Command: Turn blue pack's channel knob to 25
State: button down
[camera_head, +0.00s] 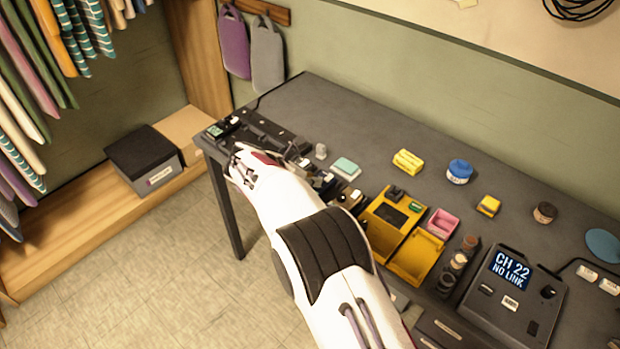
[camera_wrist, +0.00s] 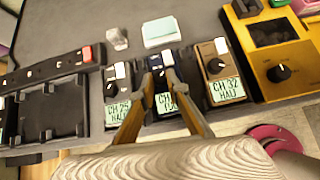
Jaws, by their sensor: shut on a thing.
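The blue pack (camera_wrist: 166,102) is the middle one of three small packs in the wrist view. Its green screen starts with CH and what looks like a 1; my fingers partly hide the rest. My gripper (camera_wrist: 158,77) reaches over this pack from the near side, its fingers shut on the channel knob (camera_wrist: 158,72) above the screen. The knob's pointer is hard to make out.
A grey pack (camera_wrist: 118,110) reading about CH 25 is close left, a brown pack (camera_wrist: 217,68) reading CH 32 close right. A yellow unit (camera_wrist: 262,50) with a knob stands further right. A black receiver (camera_head: 515,300) shows CH 22 NO LINK.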

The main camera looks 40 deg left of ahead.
jog(key=shift+d+n+y, duration=0.15)
jog(key=shift+n+y, duration=0.65)
jog(key=shift+n, duration=0.2)
jog(key=c, duration=2)
grip_release()
jog(key=shift+o, duration=0.2)
jog(key=shift+s+r, duration=0.1)
jog(key=v, duration=1.1)
jog(key=shift+s+r, duration=0.2)
jog(key=shift+r, duration=0.1)
jog(key=shift+d, duration=0.1)
